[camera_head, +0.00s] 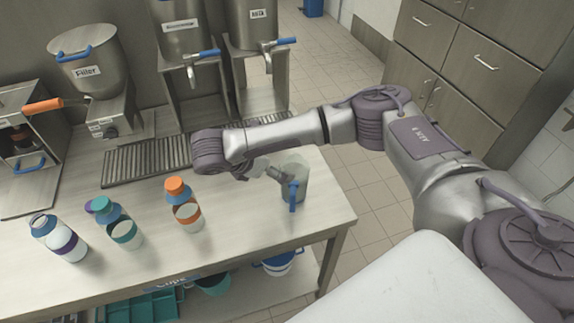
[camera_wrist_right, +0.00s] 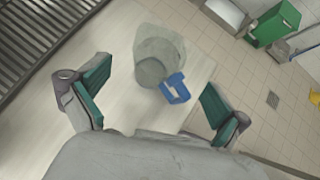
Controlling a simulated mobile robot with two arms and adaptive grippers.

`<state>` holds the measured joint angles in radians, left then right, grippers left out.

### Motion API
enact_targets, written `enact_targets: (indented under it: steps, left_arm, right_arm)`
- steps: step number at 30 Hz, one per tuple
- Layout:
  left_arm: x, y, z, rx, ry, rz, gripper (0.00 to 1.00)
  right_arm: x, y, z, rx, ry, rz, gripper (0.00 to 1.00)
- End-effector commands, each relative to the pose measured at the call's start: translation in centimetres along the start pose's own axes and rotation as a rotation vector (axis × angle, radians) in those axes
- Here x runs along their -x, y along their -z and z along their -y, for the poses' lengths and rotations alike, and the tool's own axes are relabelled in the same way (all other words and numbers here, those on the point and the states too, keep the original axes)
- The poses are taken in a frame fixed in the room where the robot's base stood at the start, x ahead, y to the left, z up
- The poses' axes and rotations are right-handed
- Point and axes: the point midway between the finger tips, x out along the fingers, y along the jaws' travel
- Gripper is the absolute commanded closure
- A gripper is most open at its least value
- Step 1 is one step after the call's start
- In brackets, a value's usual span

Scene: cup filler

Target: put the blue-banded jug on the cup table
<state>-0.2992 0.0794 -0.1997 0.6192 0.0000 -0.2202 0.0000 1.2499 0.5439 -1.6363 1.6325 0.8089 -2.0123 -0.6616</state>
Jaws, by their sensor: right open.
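A clear grey jug with a blue handle (camera_head: 293,185) stands upright near the right end of the steel table (camera_head: 255,222). A blue band on the jug cannot be made out. My right gripper (camera_head: 262,168) is just left of the jug in the head view. In the right wrist view, the jug (camera_wrist_right: 157,52) lies ahead between the spread teal-padded fingers of the open gripper (camera_wrist_right: 157,78), with a gap on each side. Its blue handle (camera_wrist_right: 176,89) faces toward the right finger. My left gripper is not in view.
Orange-banded (camera_head: 188,214), teal-banded (camera_head: 126,235) and purple-banded (camera_head: 67,244) bottles stand at the table's left and middle. A drain grate (camera_head: 150,160) and steel dispensers (camera_head: 92,70) stand behind. Bare tabletop lies between the orange-banded bottle and jug.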

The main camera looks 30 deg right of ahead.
Motion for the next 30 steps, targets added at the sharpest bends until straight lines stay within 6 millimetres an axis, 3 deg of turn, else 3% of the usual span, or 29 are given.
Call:
enact_targets:
  steps: [1, 7, 24, 27, 30]
  left_arm:
    - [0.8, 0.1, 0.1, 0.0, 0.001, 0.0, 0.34]
    - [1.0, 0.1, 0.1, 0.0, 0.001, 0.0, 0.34]
    - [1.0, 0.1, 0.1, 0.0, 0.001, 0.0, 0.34]
    - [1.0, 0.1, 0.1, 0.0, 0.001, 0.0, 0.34]
    - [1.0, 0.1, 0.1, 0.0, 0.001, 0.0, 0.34]
  right_arm:
    - [1.4, -0.5, -0.1, 0.0, -0.004, 0.003, 0.0]
    - [3.2, -0.2, -0.1, -0.001, -0.001, 0.001, 0.0]
    - [3.5, 0.0, 0.0, 0.0, 0.001, -0.001, 0.0]
    - [3.7, 1.5, 0.5, 0.009, -0.01, -0.032, 0.0]
    - [4.4, 5.5, 1.6, 0.022, -0.041, -0.125, 0.0]
